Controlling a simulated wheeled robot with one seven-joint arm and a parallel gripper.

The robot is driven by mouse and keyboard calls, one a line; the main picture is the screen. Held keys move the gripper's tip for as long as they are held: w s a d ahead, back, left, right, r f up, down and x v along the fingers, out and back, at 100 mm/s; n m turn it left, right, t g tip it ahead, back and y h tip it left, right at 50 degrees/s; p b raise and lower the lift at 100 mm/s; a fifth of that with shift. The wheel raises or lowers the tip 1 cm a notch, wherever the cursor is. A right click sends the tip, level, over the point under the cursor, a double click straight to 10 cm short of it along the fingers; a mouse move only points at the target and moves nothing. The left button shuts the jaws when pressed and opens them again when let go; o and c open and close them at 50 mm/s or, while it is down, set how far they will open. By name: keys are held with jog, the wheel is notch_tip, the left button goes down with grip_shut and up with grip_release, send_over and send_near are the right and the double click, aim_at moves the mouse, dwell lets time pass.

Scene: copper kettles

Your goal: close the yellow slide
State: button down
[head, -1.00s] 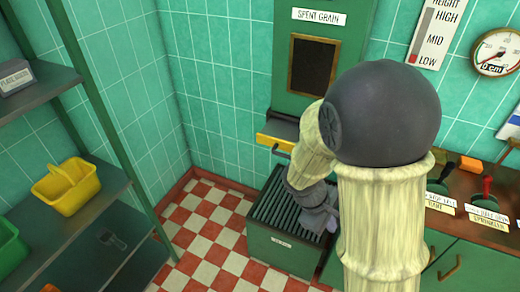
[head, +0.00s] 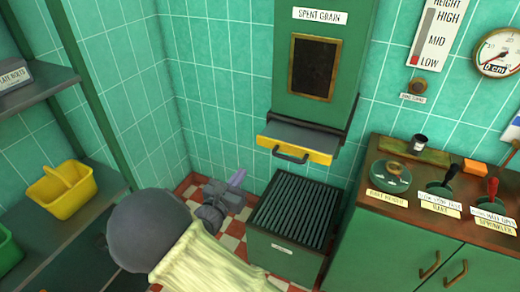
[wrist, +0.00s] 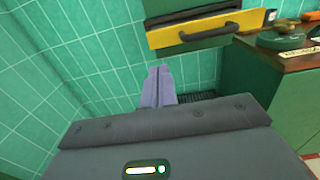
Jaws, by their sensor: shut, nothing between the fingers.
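The yellow slide (head: 294,150) is the yellow-fronted drawer with a dark bar handle, under the green spent grain chute (head: 318,70). It sticks out toward me, with its grey top showing. It also shows at the top of the wrist view (wrist: 195,32). My gripper (head: 238,178) is below and to the left of the slide, apart from it. In the wrist view its pale fingers (wrist: 158,72) are together, pointing at the tiled wall below the slide, with nothing between them.
A green slatted bin (head: 292,225) stands on the floor below the slide. A green cabinet (head: 385,235) with levers on its wooden top is on the right. Shelves with a yellow basket (head: 62,190) stand on the left. Red and white floor shows between.

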aim_at(264, 143)
jog(key=shift+w+d, duration=0.1)
jog(key=p+x, duration=0.3)
jog(key=x, duration=1)
jog(key=shift+w+d, duration=0.1)
jog(key=shift+w, duration=0.3)
